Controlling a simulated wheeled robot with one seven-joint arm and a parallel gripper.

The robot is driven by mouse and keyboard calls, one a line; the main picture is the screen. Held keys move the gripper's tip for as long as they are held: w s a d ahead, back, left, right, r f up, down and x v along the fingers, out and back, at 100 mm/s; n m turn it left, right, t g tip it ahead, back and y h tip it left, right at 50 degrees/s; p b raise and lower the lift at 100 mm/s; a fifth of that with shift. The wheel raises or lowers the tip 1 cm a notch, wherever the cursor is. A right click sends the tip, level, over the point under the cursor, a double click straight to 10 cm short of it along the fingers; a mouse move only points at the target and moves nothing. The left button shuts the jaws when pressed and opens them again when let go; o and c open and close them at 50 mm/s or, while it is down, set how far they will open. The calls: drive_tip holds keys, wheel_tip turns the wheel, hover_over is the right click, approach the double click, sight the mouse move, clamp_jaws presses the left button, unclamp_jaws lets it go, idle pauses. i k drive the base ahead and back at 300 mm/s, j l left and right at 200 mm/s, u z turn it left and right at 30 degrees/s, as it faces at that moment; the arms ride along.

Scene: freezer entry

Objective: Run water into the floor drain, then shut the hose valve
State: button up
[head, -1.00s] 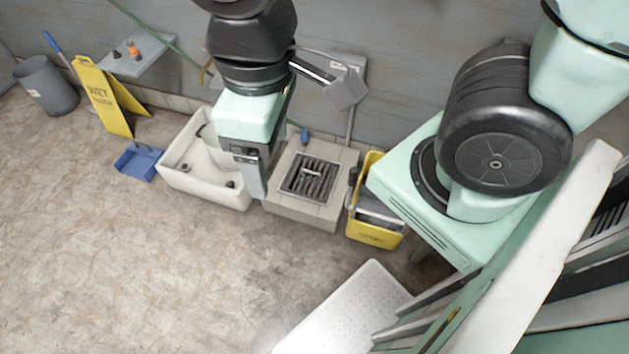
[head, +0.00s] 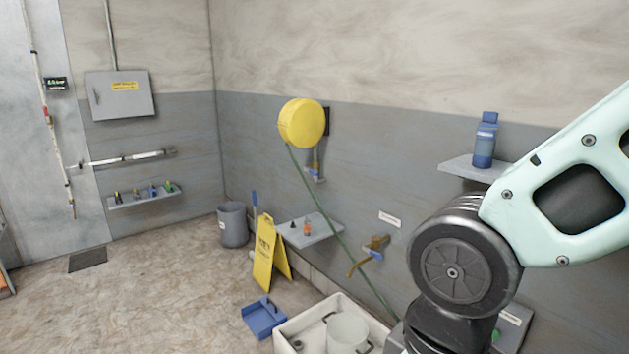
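A yellow hose reel (head: 302,123) hangs on the grey wall. A green hose (head: 322,212) runs from it down to the right, behind the white basin. A brass tap (head: 370,255) with a blue part juts from the wall above the basin, under a white label (head: 389,220). No water is seen running.
A white basin (head: 290,329) holding a pale bucket (head: 347,335) stands at the bottom. A blue dustpan (head: 263,317), yellow wet-floor sign (head: 264,255) and grey bin (head: 232,225) stand left of it. Shelves (head: 320,236) (head: 462,168) jut from the wall. The left floor is open.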

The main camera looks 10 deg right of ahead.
sight(316, 173)
drive_tip(key=i+j+u, duration=0.55)
drive_tip(key=i, duration=0.2)
drive_tip(key=i+j+u, duration=0.3)
drive_tip(key=i+u, duration=0.3)
drive_tip(key=i, duration=1.15)
drive_tip(key=i+j+z, duration=0.1)
drive_tip(key=i, duration=0.9)
drive_tip(key=i+z, duration=0.15)
drive_tip(key=i, duration=0.45)
drive_tip(key=i+j+z, duration=0.15)
drive_tip(key=i, duration=0.45)
drive_tip(key=i+z, duration=0.25)
drive_tip(key=z, duration=0.15)
drive_tip(key=i+z, duration=0.2)
drive_tip(key=z, duration=0.2)
drive_tip(key=i+z, duration=0.25)
drive_tip(key=z, duration=0.15)
drive_tip(key=i+z, duration=0.2)
drive_tip(key=z, duration=0.15)
drive_tip(key=i+z, duration=0.2)
drive_tip(key=z, duration=0.2)
drive_tip(key=i+z, duration=0.2)
drive_tip(key=z, duration=0.15)
